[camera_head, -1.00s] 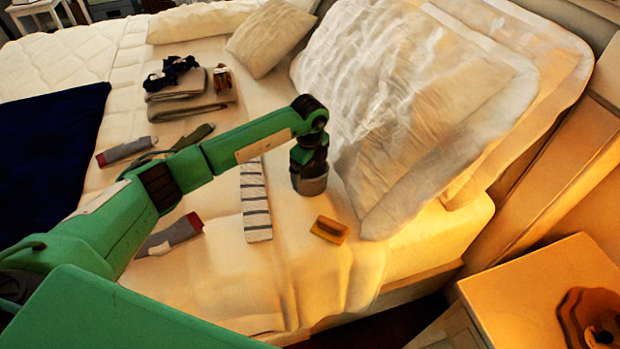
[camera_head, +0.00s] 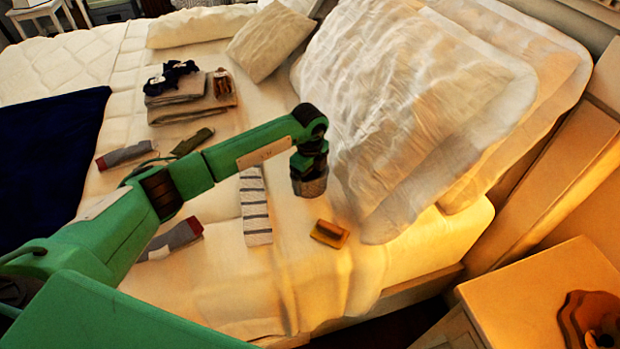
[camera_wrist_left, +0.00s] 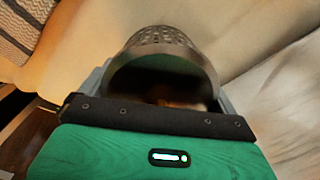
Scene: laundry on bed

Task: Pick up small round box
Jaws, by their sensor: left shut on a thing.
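The small round box is a grey, patterned cylinder. In the head view the round box (camera_head: 311,186) hangs at the end of my left arm, over the bed between the striped cloth and the large pillows. My left gripper (camera_head: 310,170) points down and is shut on it. In the left wrist view the round box (camera_wrist_left: 165,42) shows a perforated metal-like rim and a dark hollow face between the fingers of the gripper (camera_wrist_left: 160,95). Whether its underside touches the bed is hard to tell. My right gripper is not in view.
A small yellow-brown block (camera_head: 329,234) lies just in front. Large pillows (camera_head: 410,100) stand close on the right. A nightstand (camera_head: 540,285) is at lower right.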

